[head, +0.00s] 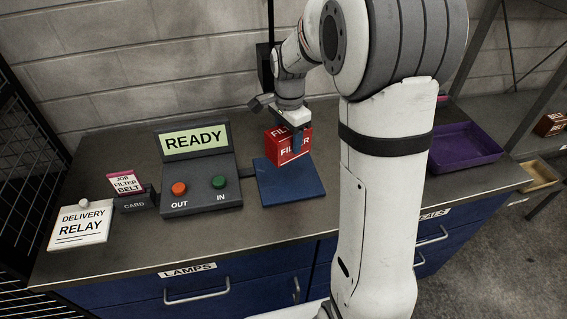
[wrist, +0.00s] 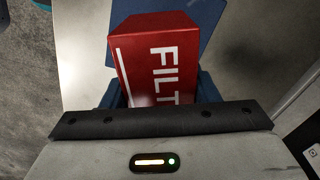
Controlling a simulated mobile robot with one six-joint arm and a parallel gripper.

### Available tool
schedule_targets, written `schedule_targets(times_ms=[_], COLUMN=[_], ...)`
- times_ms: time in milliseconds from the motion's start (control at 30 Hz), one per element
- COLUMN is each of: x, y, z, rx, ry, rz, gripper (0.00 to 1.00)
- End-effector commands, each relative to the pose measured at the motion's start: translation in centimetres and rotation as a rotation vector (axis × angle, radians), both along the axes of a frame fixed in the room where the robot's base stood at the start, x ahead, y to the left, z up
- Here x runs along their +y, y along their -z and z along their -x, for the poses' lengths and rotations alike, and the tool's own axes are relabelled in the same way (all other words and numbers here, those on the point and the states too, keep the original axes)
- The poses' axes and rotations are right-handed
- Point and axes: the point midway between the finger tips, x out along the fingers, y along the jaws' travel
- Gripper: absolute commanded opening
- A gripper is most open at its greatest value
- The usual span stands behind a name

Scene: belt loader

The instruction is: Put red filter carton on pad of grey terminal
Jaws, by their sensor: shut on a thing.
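The red filter carton (head: 280,148) has white lettering. It is over the back part of the blue pad (head: 290,188), to the right of the grey terminal (head: 195,170). My gripper (head: 297,140) is shut on the carton from above. In the wrist view the carton (wrist: 158,65) sits between the blue fingers, with the blue pad (wrist: 190,14) behind it. I cannot tell whether the carton's underside touches the pad. The terminal's screen reads READY, and it has an orange OUT button (head: 179,188) and a green IN button (head: 219,182).
A card holder (head: 135,202) and a delivery relay sign (head: 82,225) stand on the counter at the left. A purple tray (head: 462,147) lies at the right. My arm hides part of the counter right of the pad. The pad's front part is clear.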

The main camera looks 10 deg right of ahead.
Motion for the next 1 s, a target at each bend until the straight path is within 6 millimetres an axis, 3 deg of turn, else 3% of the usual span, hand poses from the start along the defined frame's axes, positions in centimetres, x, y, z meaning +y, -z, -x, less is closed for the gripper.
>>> schedule_targets(times_ms=[133, 500, 967, 1000], x=[0.1, 0.1, 0.2, 0.2], y=[2.9, 7.4, 8.7, 8.6], z=[0.1, 0.1, 0.0, 0.0], rx=[0.005, 0.004, 0.000, 0.001], ry=[-0.003, -0.006, -0.007, -0.007], rz=[0.000, 0.000, 0.000, 0.000], gripper=[0.23, 0.23, 0.23, 0.57])
